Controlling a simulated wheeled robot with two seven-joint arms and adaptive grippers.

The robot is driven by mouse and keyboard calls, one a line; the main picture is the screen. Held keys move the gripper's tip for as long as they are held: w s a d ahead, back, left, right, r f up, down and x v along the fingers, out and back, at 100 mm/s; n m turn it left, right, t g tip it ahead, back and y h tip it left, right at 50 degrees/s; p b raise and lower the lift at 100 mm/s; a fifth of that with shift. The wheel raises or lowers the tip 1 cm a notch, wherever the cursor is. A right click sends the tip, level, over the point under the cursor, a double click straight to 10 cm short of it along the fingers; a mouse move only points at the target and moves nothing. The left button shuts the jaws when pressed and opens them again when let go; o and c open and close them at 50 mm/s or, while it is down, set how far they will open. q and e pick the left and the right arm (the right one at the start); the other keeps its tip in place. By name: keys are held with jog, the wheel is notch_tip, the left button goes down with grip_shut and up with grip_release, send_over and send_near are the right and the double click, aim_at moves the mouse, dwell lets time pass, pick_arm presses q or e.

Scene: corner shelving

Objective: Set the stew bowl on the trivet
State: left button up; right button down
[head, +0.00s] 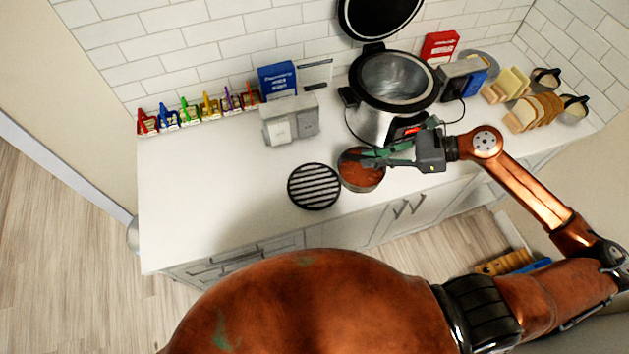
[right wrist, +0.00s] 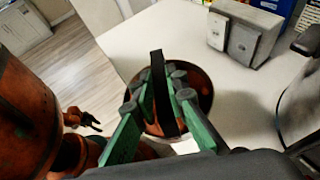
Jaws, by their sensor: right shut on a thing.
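The stew bowl (head: 361,178) is a round metal bowl with reddish-brown stew. It is just right of the trivet (head: 314,187), a round black rack with parallel bars on the white counter. Bowl and trivet look very close in the head view; I cannot tell whether the bowl touches the counter. My right gripper (head: 370,158), with green fingers, reaches in from the right and is shut on the bowl. In the right wrist view the fingers cover part of the bowl (right wrist: 206,88). A small dark claw-like part (right wrist: 85,120) there may be my left gripper; its state is unclear.
A large open cooker (head: 385,85) stands behind the bowl. A grey double-fronted box (head: 290,120) and blue box (head: 277,77) are behind the trivet. Bread slices (head: 535,110) stand at the right. The counter (head: 215,190) left of the trivet is clear.

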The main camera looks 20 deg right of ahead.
aim_at(343, 155)
jog(key=shift+w+a, duration=0.2)
jog(key=shift+w, duration=0.05)
jog(key=x, duration=0.3)
jog(key=w+p+x, duration=0.1)
jog(key=x, duration=0.3)
jog(key=shift+w, duration=0.3)
pick_arm(q)
jog(key=w+r+p, duration=0.2)
jog(key=r, duration=0.1)
jog(key=shift+d+r, duration=0.1)
pick_arm(e)
jog(key=w+a+f, duration=0.3)
jog(key=a+f, duration=0.2)
jog(key=f, duration=0.4)
jog(key=shift+w+f, duration=0.25)
jog(key=shift+f, duration=0.15)
jog(key=shift+f, duration=0.15)
pick_arm(q)
jog(key=shift+w, duration=0.1)
pick_arm(e)
jog(key=c, duration=1.9)
grip_release()
jog(key=shift+c, duration=0.2)
